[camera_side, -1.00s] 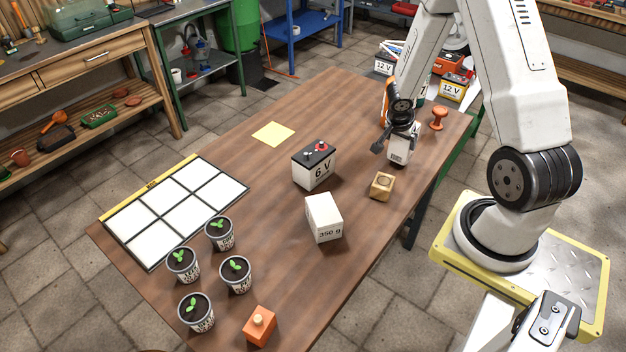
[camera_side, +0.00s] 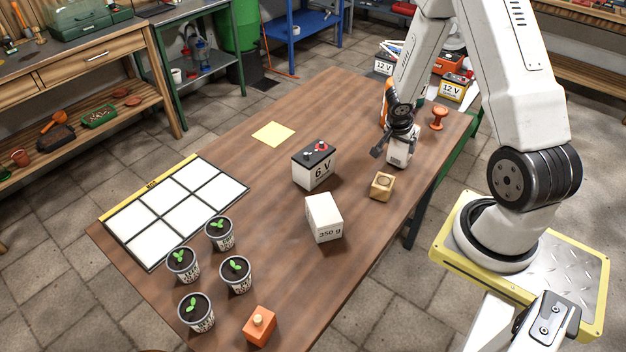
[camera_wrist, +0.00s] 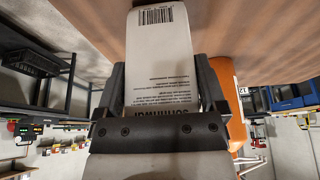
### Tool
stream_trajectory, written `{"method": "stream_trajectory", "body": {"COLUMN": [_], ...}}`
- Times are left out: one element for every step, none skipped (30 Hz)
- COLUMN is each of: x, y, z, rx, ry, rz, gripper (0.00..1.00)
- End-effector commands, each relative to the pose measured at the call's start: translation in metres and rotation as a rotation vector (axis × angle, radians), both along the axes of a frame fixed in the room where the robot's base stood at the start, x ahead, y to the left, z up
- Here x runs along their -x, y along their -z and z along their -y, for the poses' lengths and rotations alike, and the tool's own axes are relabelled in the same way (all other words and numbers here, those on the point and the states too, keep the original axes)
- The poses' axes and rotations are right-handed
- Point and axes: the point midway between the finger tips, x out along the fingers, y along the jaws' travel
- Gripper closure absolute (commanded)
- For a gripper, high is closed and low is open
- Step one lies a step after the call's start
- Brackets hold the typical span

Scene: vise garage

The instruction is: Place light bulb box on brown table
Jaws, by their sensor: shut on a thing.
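The light bulb box is taken to be the white printed box (camera_side: 398,156) at the back right of the brown table (camera_side: 345,130). My gripper (camera_side: 399,138) points down and is shut on it. In the wrist view, the box (camera_wrist: 162,50), with a barcode and printed text, sits between the two fingers of my gripper (camera_wrist: 162,85). The box is at or very near the tabletop; I cannot tell whether its lower end touches. The gripper covers its upper part in the side view.
An orange bottle (camera_side: 385,103) stands just behind my gripper. A rust-red knob-shaped object (camera_side: 438,118), a small wooden block (camera_side: 382,186), a 6 V battery (camera_side: 313,170) and a white 350 g block (camera_side: 324,220) stand nearby. Clear tabletop lies left of the gripper.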

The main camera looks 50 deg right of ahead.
Motion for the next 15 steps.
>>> {"method": "stream_trajectory", "body": {"x": [-0.0001,-0.0001,0.0000,-0.0001,-0.0001,-0.0001,-0.0001,-0.0002,-0.0002,-0.0002,-0.0002,-0.0002,-0.0002,-0.0002,-0.0003], "y": [0.0009,0.0013,0.0018,0.0022,0.0027,0.0032,0.0035,0.0040,0.0045,0.0048,0.0053,0.0058,0.0062,0.0066,0.0065], "z": [0.0000,0.0000,0.0000,0.0001,0.0000,0.0000,0.0001,0.0001,0.0001,0.0001,0.0001,0.0001,0.0002,0.0002,0.0002], "rx": [0.000,0.000,0.000,0.000,0.000,0.000,0.000,0.000,0.000,0.000,0.000,0.000,0.000,0.000,0.000], "ry": [0.000,0.000,0.000,0.000,0.000,-0.001,0.000,0.000,0.000,0.000,0.000,0.000,0.000,0.000,0.000], "rz": [0.000,0.000,0.000,0.000,0.000,0.000,0.000,0.000,0.000,0.000,0.000,0.000,0.000,0.000,0.001], "gripper": [0.67,0.67,0.67,0.67,0.67,0.67,0.67,0.67,0.67,0.67,0.67,0.67,0.67,0.67,0.00]}}
